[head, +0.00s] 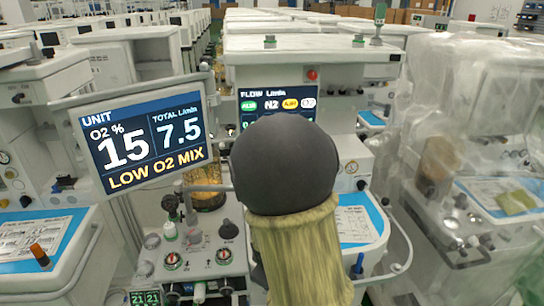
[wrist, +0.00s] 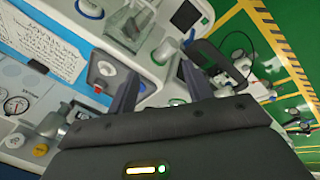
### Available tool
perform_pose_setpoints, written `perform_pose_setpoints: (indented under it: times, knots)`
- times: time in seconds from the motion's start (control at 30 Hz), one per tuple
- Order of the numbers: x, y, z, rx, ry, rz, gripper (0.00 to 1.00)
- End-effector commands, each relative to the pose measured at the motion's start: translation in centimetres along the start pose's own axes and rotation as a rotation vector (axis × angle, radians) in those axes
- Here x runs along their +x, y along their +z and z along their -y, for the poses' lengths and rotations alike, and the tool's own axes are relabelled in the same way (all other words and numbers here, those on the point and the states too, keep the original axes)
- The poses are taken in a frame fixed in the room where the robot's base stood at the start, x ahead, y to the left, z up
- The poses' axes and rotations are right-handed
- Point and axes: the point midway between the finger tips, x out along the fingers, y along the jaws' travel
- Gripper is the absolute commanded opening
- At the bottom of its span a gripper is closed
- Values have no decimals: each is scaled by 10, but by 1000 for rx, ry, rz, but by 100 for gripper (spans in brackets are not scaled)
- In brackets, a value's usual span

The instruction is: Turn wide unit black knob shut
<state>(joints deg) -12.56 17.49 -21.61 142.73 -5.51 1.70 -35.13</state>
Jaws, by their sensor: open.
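The wide unit stands in the middle of the head view, with a large tilted screen (head: 145,135) reading O2 15 %, total 7.5 L/min and LOW O2 MIX. Below it is a front panel with a black knob (head: 229,229), a darker upright knob (head: 171,203) and small dials. I cannot tell for sure which one the task means. My gripper (wrist: 160,82) is open in the wrist view, its two dark fingers apart with nothing held. A grey knob-like part (wrist: 105,68) lies left of the fingers. My arm hides the unit's middle in the head view.
A flow display (head: 278,100) is partly covered by my arm. A plastic-draped cart (head: 490,130) stands at right, and another cart (head: 60,235) with a blue-edged worktop at left. More carts fill the background. Green floor (wrist: 280,60) with yellow lines shows right of the gripper.

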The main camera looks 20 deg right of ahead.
Motion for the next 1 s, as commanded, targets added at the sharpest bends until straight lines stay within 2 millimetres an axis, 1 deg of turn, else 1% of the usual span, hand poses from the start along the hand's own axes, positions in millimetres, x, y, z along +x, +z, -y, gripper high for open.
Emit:
perform_pose_setpoints:
  times: [0.03,0.17,0.2,0.27,0.33,0.47,0.5,0.57,0.6,0.67,0.7,0.8,0.9,1.0]
  knots:
    - [2,-1,-14,-107,37,15,51]
    - [14,-2,-50,-422,153,58,51]
    - [16,-2,-62,-526,189,78,51]
    - [16,-3,-80,-684,246,113,51]
    - [13,-8,-101,-878,315,162,51]
    - [-2,-23,-139,-1256,442,278,51]
    - [-10,-29,-150,-1377,480,321,51]
    - [-22,-42,-165,-1560,540,393,51]
    - [-32,-53,-173,-1684,579,444,51]
    - [-49,-70,-184,-1867,637,529,51]
    - [-60,-82,-189,-1983,674,585,51]
    - [-84,-109,-196,-2218,747,717,51]
    - [-99,-126,-197,-2357,792,806,51]
    - [-104,-133,-197,-2407,809,839,51]
